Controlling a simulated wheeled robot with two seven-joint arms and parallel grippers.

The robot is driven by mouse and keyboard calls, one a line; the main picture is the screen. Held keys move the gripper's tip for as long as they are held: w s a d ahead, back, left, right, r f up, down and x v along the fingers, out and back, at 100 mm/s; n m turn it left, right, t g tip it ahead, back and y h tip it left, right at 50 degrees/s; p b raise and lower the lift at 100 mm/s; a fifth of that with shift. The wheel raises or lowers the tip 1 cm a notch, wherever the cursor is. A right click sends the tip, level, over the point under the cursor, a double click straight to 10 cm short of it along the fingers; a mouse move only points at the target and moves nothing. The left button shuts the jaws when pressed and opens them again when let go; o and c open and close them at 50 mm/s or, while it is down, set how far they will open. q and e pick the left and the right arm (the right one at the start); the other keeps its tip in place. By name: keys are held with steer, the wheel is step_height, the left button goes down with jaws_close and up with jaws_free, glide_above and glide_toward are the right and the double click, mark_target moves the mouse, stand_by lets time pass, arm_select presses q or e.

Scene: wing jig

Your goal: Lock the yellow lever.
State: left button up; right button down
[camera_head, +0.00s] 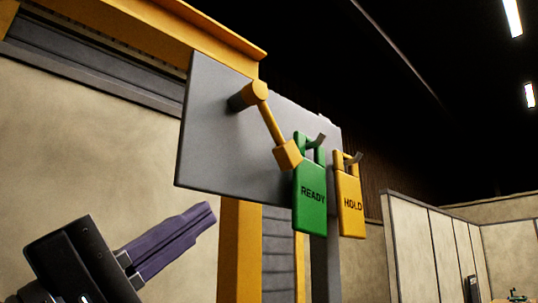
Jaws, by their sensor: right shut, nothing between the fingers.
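The yellow lever (270,121) is mounted on a grey panel (215,140). Its round pivot is at the upper left, and its arm slants down to the right to a block-shaped handle (287,154). The handle is close beside the green READY tag (310,200) and seems to overlap its upper left edge; I cannot tell if they touch.
A yellow HOLD tag (349,205) hangs on a peg right of the green tag. A yellow post (240,250) stands below the panel and a yellow beam (150,30) runs above. Pale partitions (425,245) stand at the right. Open space lies between my gripper and the handle.

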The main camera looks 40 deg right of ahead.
steer(key=p, duration=0.5)
glide_toward(282, 159)
steer(key=x, duration=0.5)
steer(key=shift+r, duration=0.3)
steer(key=shift+p+x, duration=0.4)
steer(key=shift+x, duration=0.4)
steer(key=shift+d+f, duration=0.1)
steer(key=shift+f, duration=0.05)
